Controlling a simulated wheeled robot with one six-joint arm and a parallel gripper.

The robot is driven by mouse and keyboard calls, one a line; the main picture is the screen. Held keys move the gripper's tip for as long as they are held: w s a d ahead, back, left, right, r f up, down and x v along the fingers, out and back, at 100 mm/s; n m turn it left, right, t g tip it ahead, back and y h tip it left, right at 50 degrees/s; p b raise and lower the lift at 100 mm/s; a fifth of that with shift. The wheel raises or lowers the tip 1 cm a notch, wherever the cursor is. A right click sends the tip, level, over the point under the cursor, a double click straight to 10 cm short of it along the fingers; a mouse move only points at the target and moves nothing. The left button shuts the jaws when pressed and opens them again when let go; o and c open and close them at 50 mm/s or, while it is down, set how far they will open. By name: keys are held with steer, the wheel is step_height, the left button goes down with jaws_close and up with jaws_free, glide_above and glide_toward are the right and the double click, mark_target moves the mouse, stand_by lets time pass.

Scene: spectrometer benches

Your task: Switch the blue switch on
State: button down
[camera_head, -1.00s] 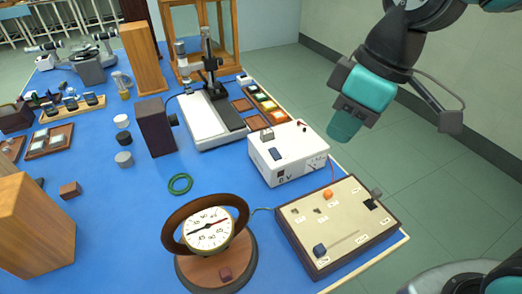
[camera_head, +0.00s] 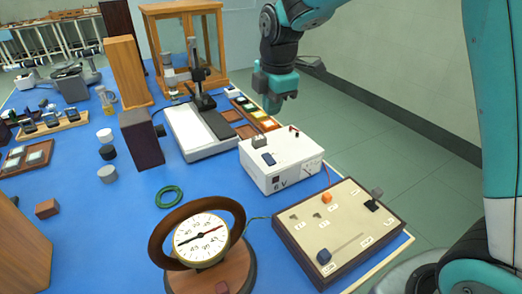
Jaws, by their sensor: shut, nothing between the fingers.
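A small dark blue switch (camera_head: 269,159) sits on top of the white 6 V power supply box (camera_head: 262,180), near its left front edge. Whether it is tipped on or off is too small to tell. My teal gripper (camera_head: 273,106) points downward behind the box, above and apart from it, near the far right edge of the blue bench. It looks shut, and nothing shows in it.
A round dial compass (camera_head: 172,217) stands in front. A stand with a white base (camera_head: 188,135) is behind left.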

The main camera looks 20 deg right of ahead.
mark_target(267, 155)
steer(key=f, duration=0.4)
steer(key=w+f+p, duration=0.1)
steer(key=f, duration=0.9)
steer(key=shift+w+a+p, duration=0.2)
steer(key=shift+w+p, duration=0.1)
steer(key=shift+w, duration=0.1)
steer(key=shift+d, duration=0.15)
